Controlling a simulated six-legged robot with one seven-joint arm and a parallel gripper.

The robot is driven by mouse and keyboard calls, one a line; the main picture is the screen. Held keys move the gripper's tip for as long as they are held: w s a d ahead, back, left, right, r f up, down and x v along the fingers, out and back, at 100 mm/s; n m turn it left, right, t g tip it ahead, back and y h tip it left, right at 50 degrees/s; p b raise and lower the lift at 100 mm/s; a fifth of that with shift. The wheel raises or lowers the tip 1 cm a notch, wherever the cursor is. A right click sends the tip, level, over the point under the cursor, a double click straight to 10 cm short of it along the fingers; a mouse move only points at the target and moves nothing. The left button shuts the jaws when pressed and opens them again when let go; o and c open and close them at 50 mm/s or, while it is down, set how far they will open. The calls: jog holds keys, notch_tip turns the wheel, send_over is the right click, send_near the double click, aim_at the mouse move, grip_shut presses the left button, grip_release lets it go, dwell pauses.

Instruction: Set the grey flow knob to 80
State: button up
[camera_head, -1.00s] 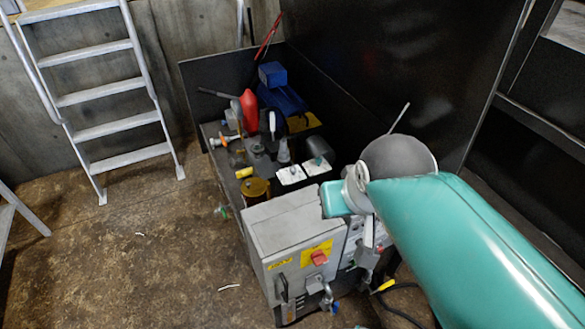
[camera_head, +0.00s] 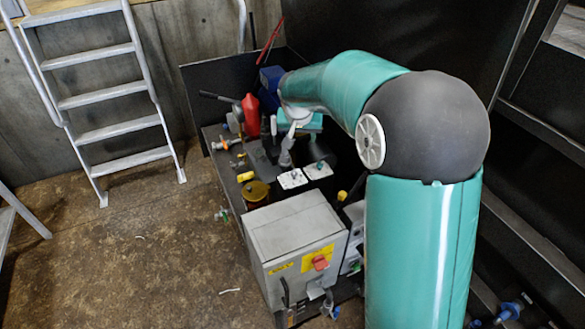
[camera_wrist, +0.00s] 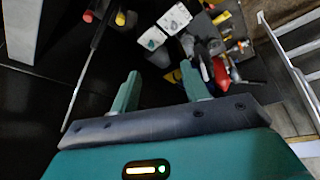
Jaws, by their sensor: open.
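I cannot make out a grey flow knob or any scale for certain. Two white plates with small fittings lie on the bench in the head view, the left plate (camera_head: 292,179) and the right plate (camera_head: 318,169). They also show at the top of the wrist view, a lower plate (camera_wrist: 152,38) and an upper plate (camera_wrist: 174,18). The fittings are too small to read. My gripper (camera_wrist: 160,70) is open and empty, its two teal fingers apart. In the head view its end is over the back of the bench, with the fingers not clearly seen.
A grey electrical box (camera_head: 290,235) with a red switch (camera_head: 320,262) stands at the bench front. A red can (camera_head: 251,115), a brass cylinder (camera_head: 256,193) and several valves crowd the bench. A dark wall rises behind.

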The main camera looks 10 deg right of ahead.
jog(key=m, duration=0.1)
send_near(294, 172)
jog(key=x, duration=0.8)
jog(key=shift+f, duration=0.15)
jog(key=c, duration=1)
jog(key=shift+d, duration=0.1)
jog(key=n+y, duration=0.2)
jog(key=n, duration=0.3)
jog(key=shift+d, duration=0.2)
jog(key=n+y, duration=0.1)
jog(key=n, duration=0.2)
jog(key=n+y, duration=0.1)
jog(key=n, duration=0.2)
jog(key=shift+g, duration=0.4)
jog(key=shift+d+n, duration=0.1)
jog(key=shift+n, duration=0.2)
